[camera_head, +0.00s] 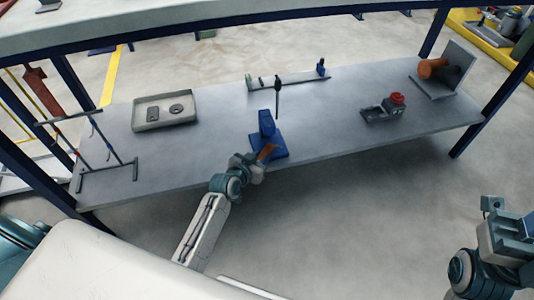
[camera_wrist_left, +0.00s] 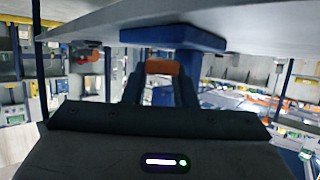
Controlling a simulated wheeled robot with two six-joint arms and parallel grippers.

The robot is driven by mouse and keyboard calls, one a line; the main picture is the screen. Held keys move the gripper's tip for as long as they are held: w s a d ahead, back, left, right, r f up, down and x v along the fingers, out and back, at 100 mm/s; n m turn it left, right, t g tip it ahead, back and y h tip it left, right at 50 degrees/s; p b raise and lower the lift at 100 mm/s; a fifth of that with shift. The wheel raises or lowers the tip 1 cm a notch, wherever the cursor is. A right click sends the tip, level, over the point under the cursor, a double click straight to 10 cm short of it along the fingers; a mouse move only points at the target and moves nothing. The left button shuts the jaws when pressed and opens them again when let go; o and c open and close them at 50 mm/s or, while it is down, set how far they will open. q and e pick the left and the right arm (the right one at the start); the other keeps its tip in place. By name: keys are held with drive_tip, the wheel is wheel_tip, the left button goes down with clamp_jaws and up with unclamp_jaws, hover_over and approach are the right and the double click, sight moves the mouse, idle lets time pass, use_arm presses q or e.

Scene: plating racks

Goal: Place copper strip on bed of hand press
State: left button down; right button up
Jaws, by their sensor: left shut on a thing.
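The hand press (camera_head: 267,124) is blue, with a flat blue base and a dark upright lever, and stands near the front edge of the table. My left gripper (camera_head: 260,160) is at the front of the press base, shut on the copper strip (camera_head: 266,152). The orange-brown strip tilts up toward the press; whether it touches the bed is unclear. In the left wrist view, the strip (camera_wrist_left: 162,67) shows between the fingers, near the blue press (camera_wrist_left: 172,38). My right gripper (camera_head: 510,228) is at the lower right, away from the table; its jaws are unclear.
A shallow tray (camera_head: 140,126) with two small parts lies on the left, beside a wire rack (camera_head: 108,175). A rail fixture (camera_head: 295,82) is at the back. A small device with a red knob (camera_head: 385,108) and a stand with a copper roll (camera_head: 440,82) are right. Table between is clear.

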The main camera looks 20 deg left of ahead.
sight(266, 152)
use_arm(q)
drive_tip(key=shift+w+d, duration=0.2)
drive_tip(key=shift+w, duration=0.9)
drive_tip(key=shift+w+d+b, duration=0.25)
drive_tip(key=shift+w+b, duration=0.4)
drive_tip(key=shift+w, duration=0.55)
drive_tip(key=shift+w+f+b, duration=0.1)
drive_tip(key=shift+f+b, duration=0.35)
drive_tip(key=shift+f, duration=0.4)
drive_tip(key=c, duration=1.2)
unclamp_jaws()
drive_tip(key=shift+o, duration=0.2)
